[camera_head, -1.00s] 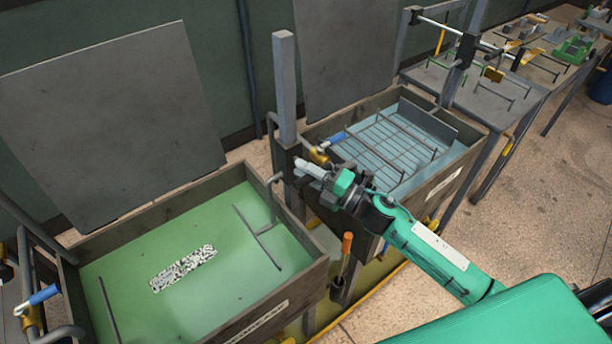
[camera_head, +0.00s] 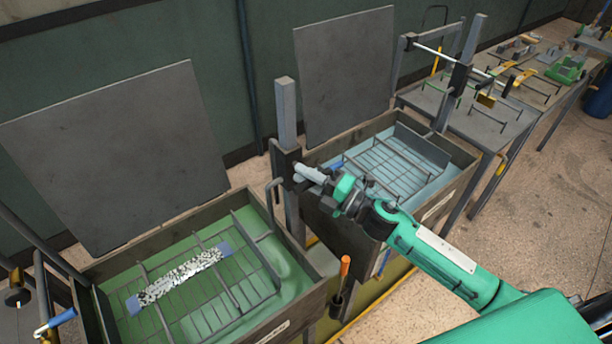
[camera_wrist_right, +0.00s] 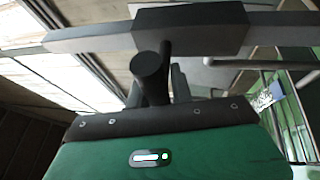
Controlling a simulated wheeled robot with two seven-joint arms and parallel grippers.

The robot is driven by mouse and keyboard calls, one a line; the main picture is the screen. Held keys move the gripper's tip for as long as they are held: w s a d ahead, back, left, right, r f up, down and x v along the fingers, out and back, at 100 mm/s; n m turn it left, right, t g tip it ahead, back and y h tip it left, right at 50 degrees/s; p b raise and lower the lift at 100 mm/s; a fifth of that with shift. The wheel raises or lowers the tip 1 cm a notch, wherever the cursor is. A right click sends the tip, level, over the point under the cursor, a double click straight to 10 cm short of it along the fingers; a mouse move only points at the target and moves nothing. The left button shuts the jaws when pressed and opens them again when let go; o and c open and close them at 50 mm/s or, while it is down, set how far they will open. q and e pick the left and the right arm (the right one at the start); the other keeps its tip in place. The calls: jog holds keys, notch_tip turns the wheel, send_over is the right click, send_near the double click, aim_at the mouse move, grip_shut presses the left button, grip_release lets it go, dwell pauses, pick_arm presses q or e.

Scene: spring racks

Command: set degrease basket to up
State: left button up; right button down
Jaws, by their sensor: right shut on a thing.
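The left tank (camera_head: 108,262) holds green liquid. In it a wire-mesh basket (camera_head: 240,290) shows above or right at the liquid surface, with a speckled strip (camera_head: 180,278) with blue ends lying on it. A grey post (camera_head: 285,100) stands between the tanks and bears a dark sliding block (camera_head: 285,160). My right gripper (camera_head: 312,174) is shut on a handle beside that block; the head view hides most of the handle. In the right wrist view a dark round handle (camera_wrist_right: 150,72) sits at the gripper, before the block (camera_wrist_right: 190,25). My left gripper is out of view.
The right tank (camera_head: 345,150), with bluish liquid and a basket (camera_head: 385,165), stands close to my right arm. An orange-handled lever (camera_head: 344,268) stands between the tanks. A grey panel (camera_head: 115,155) rises behind the left tank. Worktables (camera_head: 480,120) stand at back right.

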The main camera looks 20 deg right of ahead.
jog(key=c, duration=1.2)
grip_release()
jog(key=shift+d+r, duration=0.1)
jog(key=shift+r, duration=0.45)
jog(key=shift+c, duration=0.2)
jog(key=shift+f, duration=0.15)
jog(key=shift+f, duration=0.15)
jog(key=shift+s+d+f, duration=0.1)
jog(key=shift+d+f, duration=0.05)
jog(key=b+v, duration=0.6)
jog(key=v, duration=0.7)
jog(key=shift+b, duration=0.4)
jog(key=shift+s+d, duration=0.1)
